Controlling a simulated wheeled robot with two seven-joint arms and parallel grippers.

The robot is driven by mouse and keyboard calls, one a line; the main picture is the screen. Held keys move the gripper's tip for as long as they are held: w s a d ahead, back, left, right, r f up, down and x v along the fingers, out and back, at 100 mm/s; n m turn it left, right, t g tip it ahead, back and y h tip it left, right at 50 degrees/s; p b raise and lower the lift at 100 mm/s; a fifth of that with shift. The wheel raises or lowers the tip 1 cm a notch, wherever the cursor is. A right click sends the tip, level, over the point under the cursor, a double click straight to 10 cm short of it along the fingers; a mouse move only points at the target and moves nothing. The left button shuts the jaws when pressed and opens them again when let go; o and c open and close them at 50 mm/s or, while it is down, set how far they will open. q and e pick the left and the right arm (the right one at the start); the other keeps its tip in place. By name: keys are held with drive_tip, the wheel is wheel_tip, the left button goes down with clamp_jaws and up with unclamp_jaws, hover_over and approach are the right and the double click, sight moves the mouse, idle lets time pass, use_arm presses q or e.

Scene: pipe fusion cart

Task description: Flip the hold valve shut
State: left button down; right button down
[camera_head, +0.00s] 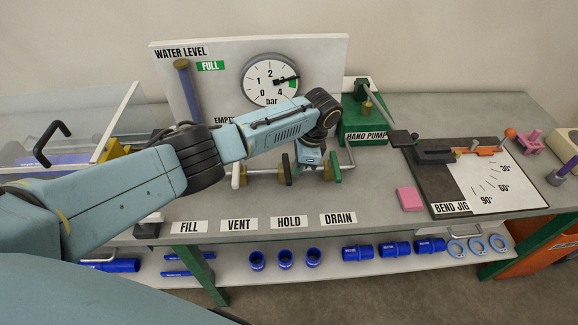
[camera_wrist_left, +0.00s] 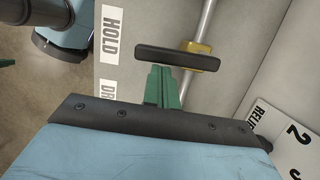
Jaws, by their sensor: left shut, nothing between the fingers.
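The hold valve's dark bar handle (camera_head: 287,168) stands behind the HOLD label (camera_head: 289,222). In the left wrist view the black handle (camera_wrist_left: 177,57) lies crosswise to the silver pipe, above a brass valve body (camera_wrist_left: 200,48). My left gripper (camera_head: 311,168) is just right of this handle, low over the pipe. Its green fingers (camera_wrist_left: 162,78) are shut and empty, with their tips close to the handle's side. I cannot tell whether they touch it. My right gripper is not in view.
The green drain handle (camera_head: 335,167) stands close on the gripper's right. The gauge board (camera_head: 220,85) rises behind the valves. The hand pump (camera_head: 365,125), a pink block (camera_head: 410,199) and the bend jig (camera_head: 440,195) are further right. My left arm covers the left valves.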

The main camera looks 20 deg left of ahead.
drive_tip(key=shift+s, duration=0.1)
use_arm(q)
drive_tip(key=shift+s, duration=0.1)
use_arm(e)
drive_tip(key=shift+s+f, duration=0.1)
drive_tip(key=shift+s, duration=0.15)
